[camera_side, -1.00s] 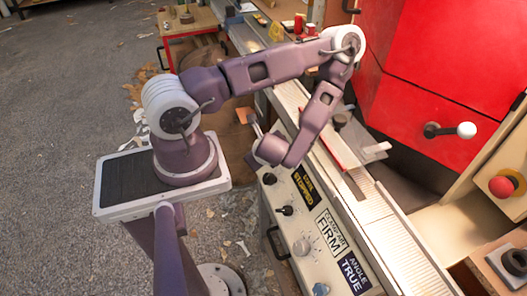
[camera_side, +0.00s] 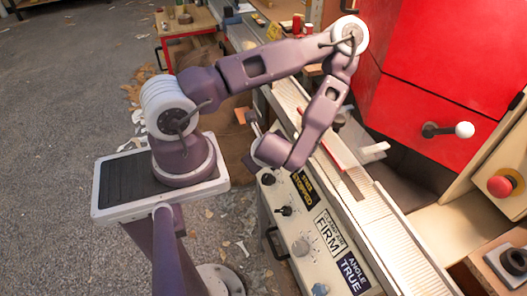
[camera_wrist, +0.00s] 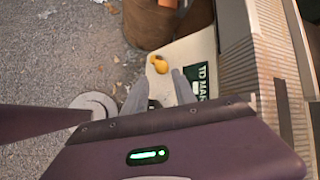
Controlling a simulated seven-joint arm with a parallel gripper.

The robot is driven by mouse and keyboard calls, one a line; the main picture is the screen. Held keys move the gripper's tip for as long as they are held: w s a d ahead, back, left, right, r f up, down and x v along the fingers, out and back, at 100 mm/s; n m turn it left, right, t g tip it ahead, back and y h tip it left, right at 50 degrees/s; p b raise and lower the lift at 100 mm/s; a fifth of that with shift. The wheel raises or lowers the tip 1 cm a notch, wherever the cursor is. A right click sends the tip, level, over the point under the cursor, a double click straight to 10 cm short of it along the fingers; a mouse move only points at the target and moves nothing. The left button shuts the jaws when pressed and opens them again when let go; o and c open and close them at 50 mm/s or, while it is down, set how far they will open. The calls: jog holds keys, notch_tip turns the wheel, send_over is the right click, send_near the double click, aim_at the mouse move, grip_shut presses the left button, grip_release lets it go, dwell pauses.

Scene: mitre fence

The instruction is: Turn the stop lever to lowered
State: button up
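One black lever (camera_side: 284,211) sits below a black label with yellow letters that seems to end in "STOPPED" (camera_side: 304,187). I cannot tell which control is the stop lever. In the wrist view a rounded yellow knob (camera_wrist: 158,64) stands on the pale panel, beyond my fingertips. My gripper (camera_wrist: 157,86) has its two grey fingers apart with a gap between them, touching nothing that I can see. In the side view my wrist largely hides the gripper.
A dark green label (camera_wrist: 203,82) lies right of the fingers. A ribbed fence bed with a red strip (camera_side: 338,150) runs along the bench. A red cabinet (camera_side: 430,70) with a white-ball handle (camera_side: 464,130) stands behind. Floor at left is open.

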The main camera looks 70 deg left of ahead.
jog(key=shift+v, duration=0.8)
jog(key=shift+w+a+r, duration=0.1)
jog(key=shift+w+r, duration=0.05)
jog(key=shift+w, duration=0.05)
